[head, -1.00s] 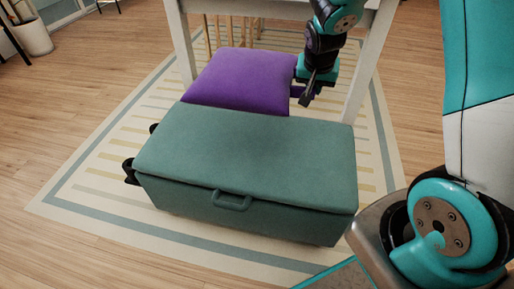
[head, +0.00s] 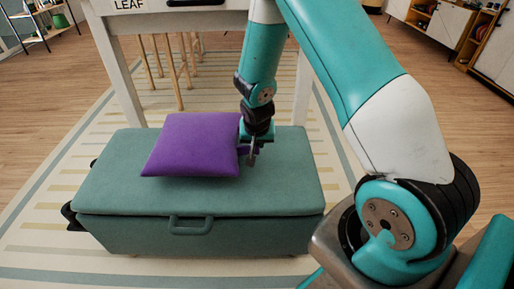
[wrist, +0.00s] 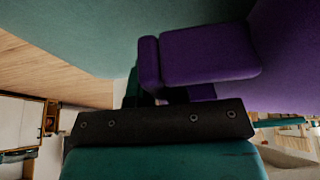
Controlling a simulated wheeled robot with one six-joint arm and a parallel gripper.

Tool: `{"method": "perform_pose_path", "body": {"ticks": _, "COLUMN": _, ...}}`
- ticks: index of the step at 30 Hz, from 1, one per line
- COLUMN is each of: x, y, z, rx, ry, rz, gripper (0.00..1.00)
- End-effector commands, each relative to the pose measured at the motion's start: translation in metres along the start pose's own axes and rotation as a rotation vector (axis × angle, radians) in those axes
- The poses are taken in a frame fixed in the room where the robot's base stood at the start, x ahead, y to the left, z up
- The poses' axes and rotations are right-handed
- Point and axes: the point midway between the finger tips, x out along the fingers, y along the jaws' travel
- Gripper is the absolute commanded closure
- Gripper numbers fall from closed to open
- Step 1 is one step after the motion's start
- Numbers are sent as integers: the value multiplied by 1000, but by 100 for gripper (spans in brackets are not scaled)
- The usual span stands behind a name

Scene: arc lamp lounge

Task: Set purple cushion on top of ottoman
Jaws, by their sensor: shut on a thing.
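The purple cushion (head: 194,145) is over the top of the green ottoman (head: 285,180) in the head view, near its middle. Whether it touches the lid or hovers just above it I cannot tell. My gripper (head: 250,152) is at the cushion's right edge and is shut on a purple tab at its side. In the wrist view the purple tab (wrist: 205,55) is at the jaws, the cushion (wrist: 285,60) fills the right, and the ottoman's green surface (wrist: 90,30) spans the upper left. The ottoman's lid is shut, with a handle (head: 190,225) on its front.
A white table (head: 130,75) stands behind the ottoman, with wooden rods under it. A striped rug (head: 80,155) lies beneath. Cabinets (head: 435,25) stand at the far right. The lid is bare to the cushion's left and right.

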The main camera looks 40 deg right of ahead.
Motion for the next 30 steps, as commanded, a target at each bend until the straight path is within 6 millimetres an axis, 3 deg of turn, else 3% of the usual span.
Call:
{"method": "perform_pose_path", "body": {"ticks": 1, "x": 11, "y": 0, "z": 4, "rx": 0, "ry": 0, "rz": 0, "gripper": 100}}
{"method": "perform_pose_path", "body": {"ticks": 3, "x": 15, "y": 0, "z": 6, "rx": 1, "ry": 1, "rz": -1, "gripper": 100}}
{"method": "perform_pose_path", "body": {"ticks": 13, "x": 17, "y": 0, "z": 6, "rx": 1, "ry": 2, "rz": -1, "gripper": 100}}
{"method": "perform_pose_path", "body": {"ticks": 14, "x": 17, "y": 0, "z": 7, "rx": 1, "ry": 1, "rz": 0, "gripper": 83}}
{"method": "perform_pose_path", "body": {"ticks": 17, "x": 16, "y": 0, "z": 6, "rx": 1, "ry": 1, "rz": -1, "gripper": 60}}
{"method": "perform_pose_path", "body": {"ticks": 26, "x": 14, "y": 0, "z": 6, "rx": 1, "ry": 1, "rz": -1, "gripper": 60}}
{"method": "perform_pose_path", "body": {"ticks": 30, "x": -2, "y": 0, "z": 4, "rx": 0, "ry": 2, "rz": -2, "gripper": 60}}
